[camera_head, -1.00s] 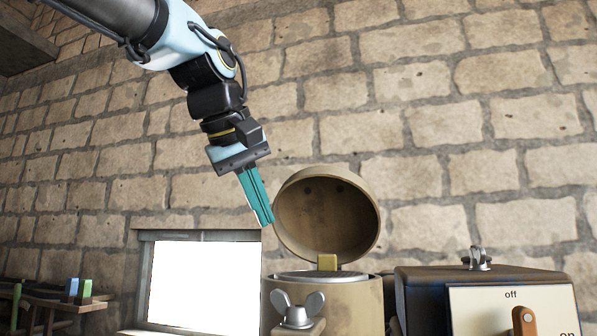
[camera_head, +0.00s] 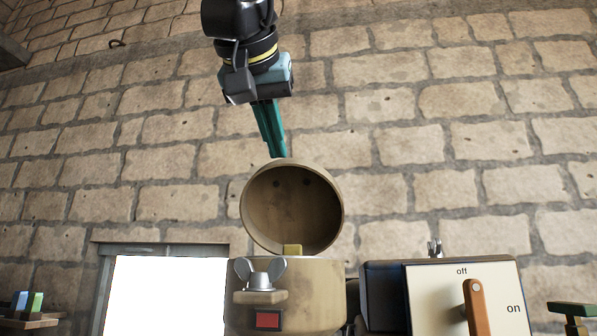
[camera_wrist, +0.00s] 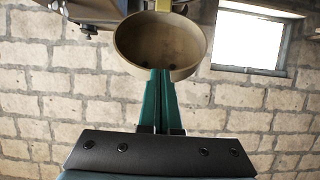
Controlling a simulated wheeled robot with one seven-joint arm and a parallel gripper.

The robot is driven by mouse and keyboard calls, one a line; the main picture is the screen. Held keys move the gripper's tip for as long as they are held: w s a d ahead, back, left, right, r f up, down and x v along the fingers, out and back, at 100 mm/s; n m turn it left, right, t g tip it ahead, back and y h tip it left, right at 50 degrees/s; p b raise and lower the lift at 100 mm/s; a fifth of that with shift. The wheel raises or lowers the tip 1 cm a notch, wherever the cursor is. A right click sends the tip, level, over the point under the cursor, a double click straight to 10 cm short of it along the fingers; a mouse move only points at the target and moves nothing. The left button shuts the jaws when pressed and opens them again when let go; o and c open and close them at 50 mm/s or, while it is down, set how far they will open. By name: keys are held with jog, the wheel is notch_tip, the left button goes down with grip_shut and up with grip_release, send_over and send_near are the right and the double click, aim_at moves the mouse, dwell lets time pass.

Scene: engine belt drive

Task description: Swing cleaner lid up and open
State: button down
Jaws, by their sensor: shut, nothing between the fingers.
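The cleaner lid (camera_head: 292,210) is a tan, hollow round cap standing tipped up and open above the cleaner body (camera_head: 300,292), its inside facing the head camera. A small yellow block (camera_head: 292,250) sits at its lower rim. My gripper (camera_head: 280,155) is shut and empty, its teal fingers pointing down at the lid's top edge from above. In the wrist view the fingertips (camera_wrist: 161,72) overlap the rim of the lid (camera_wrist: 150,45). I cannot tell whether they touch it.
A wing nut (camera_head: 262,273) stands on a bracket in front of the cleaner body. A switch box (camera_head: 440,285) marked off and on, with an orange-brown lever (camera_head: 477,305), is at right. A bright window (camera_head: 165,290) is at left.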

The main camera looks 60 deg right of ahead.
jog(key=w+d+r+p, duration=0.1)
jog(key=d+p, duration=0.1)
jog(key=d, duration=0.1)
jog(key=w+d+p, duration=0.1)
jog(key=d+p, duration=0.1)
jog(key=d, duration=0.1)
jog(key=w+d+r+p, duration=0.1)
jog(key=d+p, duration=0.1)
jog(key=d, duration=0.1)
jog(key=shift+d+r+p, duration=0.3)
jog(key=shift+d+p, duration=0.05)
jog(key=shift+p, duration=0.05)
jog(key=shift+w+d+r+p, duration=0.7)
jog(key=shift+w+d+p, duration=1.4)
jog(key=shift+d, duration=3.35)
jog(key=a+b, duration=0.1)
jog(key=a, duration=0.1)
jog(key=s+a+b, duration=0.1)
jog(key=a, duration=0.1)
jog(key=s+a+b, duration=0.1)
jog(key=a, duration=0.1)
jog(key=shift+s+f+b, duration=0.1)
jog(key=shift+s+b, duration=0.05)
jog(key=shift+b, duration=0.2)
jog(key=shift+a+f, duration=0.1)
